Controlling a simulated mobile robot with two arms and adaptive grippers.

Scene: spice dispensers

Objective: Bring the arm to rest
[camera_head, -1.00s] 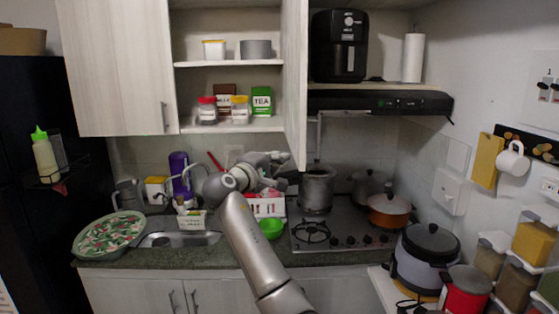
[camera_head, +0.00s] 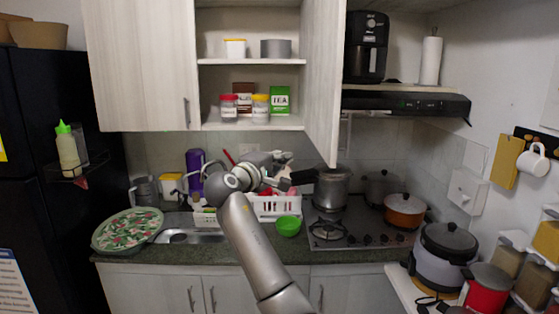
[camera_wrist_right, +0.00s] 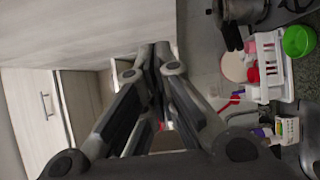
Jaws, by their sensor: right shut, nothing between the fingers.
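My right arm (camera_head: 252,246) comes up from the bottom middle of the head view and bends at a grey joint above the counter. My right gripper (camera_head: 284,185) is in front of the dish rack, left of the tall pot. In the right wrist view its fingertips (camera_wrist_right: 155,52) meet, and the gripper is shut with nothing between them. My left gripper is in neither view.
The open cabinet door (camera_head: 325,85) hangs close above the gripper. A steel pot (camera_head: 331,190) stands on the stove to its right. A white dish rack (camera_head: 276,206), a green bowl (camera_head: 289,226) and a sink (camera_head: 190,236) are around and below it.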

